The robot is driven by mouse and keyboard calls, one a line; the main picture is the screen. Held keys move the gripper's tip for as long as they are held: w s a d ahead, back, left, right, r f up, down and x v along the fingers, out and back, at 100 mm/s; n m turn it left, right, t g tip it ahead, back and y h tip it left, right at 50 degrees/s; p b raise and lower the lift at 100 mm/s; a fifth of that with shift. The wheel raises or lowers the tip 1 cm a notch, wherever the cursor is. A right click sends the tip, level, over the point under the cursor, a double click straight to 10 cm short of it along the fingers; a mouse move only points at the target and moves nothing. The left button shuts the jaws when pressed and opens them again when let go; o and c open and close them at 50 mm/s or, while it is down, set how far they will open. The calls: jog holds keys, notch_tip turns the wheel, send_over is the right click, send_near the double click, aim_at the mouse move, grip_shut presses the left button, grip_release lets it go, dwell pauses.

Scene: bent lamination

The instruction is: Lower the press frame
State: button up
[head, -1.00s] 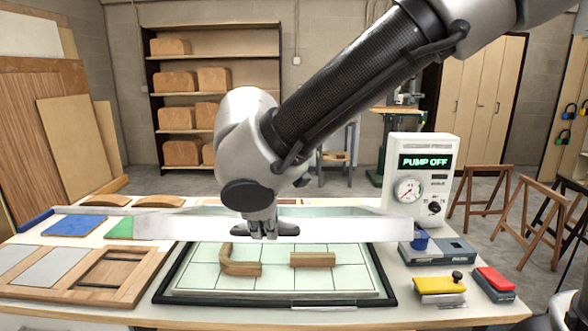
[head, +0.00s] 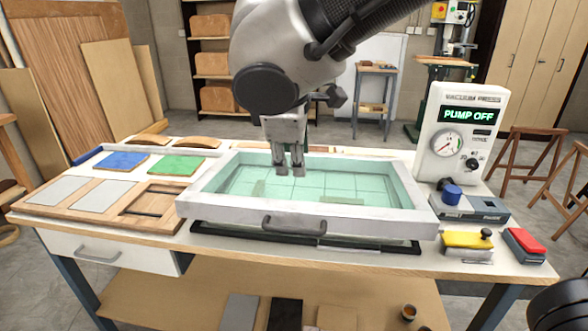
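The press frame (head: 207,190) is a white rectangular frame with a see-through green sheet and a grey handle (head: 294,223) at its front. It lies nearly flat over the dark-edged press bed (head: 225,233), which shows below its front edge. I cannot tell whether the two touch all round. Blurred wooden pieces show through the sheet. My gripper (head: 290,172) points down over the rear middle of the frame, away from the front handle. Nothing shows between its two close fingers; whether they are fully shut is unclear.
The vacuum pump box (head: 466,135) at right reads PUMP OFF. A yellow block (head: 467,240) and a red-topped block (head: 525,240) stand at the front right. Wooden panels (head: 155,203), a blue pad (head: 122,161) and a green pad (head: 177,165) lie left.

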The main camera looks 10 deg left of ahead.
jog(key=v, duration=0.4)
jog(key=shift+s+r, duration=0.15)
jog(key=shift+r, duration=0.05)
